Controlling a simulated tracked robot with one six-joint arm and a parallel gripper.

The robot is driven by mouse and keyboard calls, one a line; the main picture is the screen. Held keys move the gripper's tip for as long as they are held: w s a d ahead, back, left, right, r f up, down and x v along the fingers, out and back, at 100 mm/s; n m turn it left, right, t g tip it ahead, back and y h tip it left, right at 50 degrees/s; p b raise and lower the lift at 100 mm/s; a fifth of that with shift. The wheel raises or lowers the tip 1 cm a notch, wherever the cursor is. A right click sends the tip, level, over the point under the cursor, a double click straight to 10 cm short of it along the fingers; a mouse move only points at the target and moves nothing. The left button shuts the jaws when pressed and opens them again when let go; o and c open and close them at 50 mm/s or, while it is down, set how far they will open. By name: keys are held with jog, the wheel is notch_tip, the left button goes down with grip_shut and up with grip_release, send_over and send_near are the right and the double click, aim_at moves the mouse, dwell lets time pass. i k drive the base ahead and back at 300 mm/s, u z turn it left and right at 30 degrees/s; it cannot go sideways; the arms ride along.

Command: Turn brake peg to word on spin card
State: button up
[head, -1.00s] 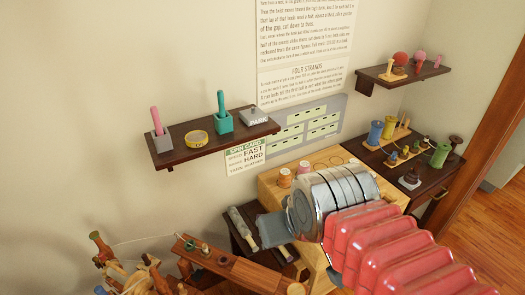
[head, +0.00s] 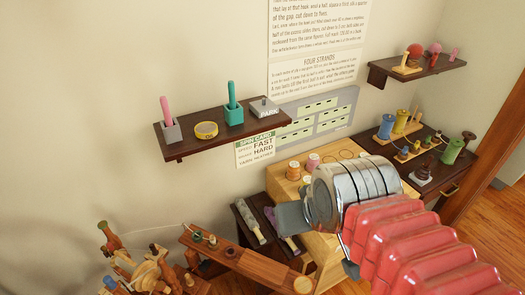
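The spin card (head: 256,150) is on the wall below the left shelf. It has a green heading, and the words FAST and HARD stand out on it. The spinning wheel (head: 150,268) is at the lower left, with a wooden board (head: 240,258) running to the right. Small pegs (head: 197,237) stand on the board's far left end, one with a green top; I cannot tell which is the brake peg. My gripper (head: 318,238) is above and right of the board, apart from the pegs. A grey finger plate shows, but the rest is partly hidden by my wrist.
The left shelf (head: 180,152) holds a pink peg, a yellow tape roll, a green peg in a block and a PARK block. A wooden stand (head: 285,183) with spools is behind my arm. A dark table (head: 440,170) with bobbins is at the right.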

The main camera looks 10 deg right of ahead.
aim_at(155, 253)
jog(key=k, duration=0.65)
jog(key=u, duration=0.25)
jog(key=i, duration=0.8)
jog(key=u, duration=0.7)
jog(key=i, duration=0.45)
jog(key=u, duration=0.3)
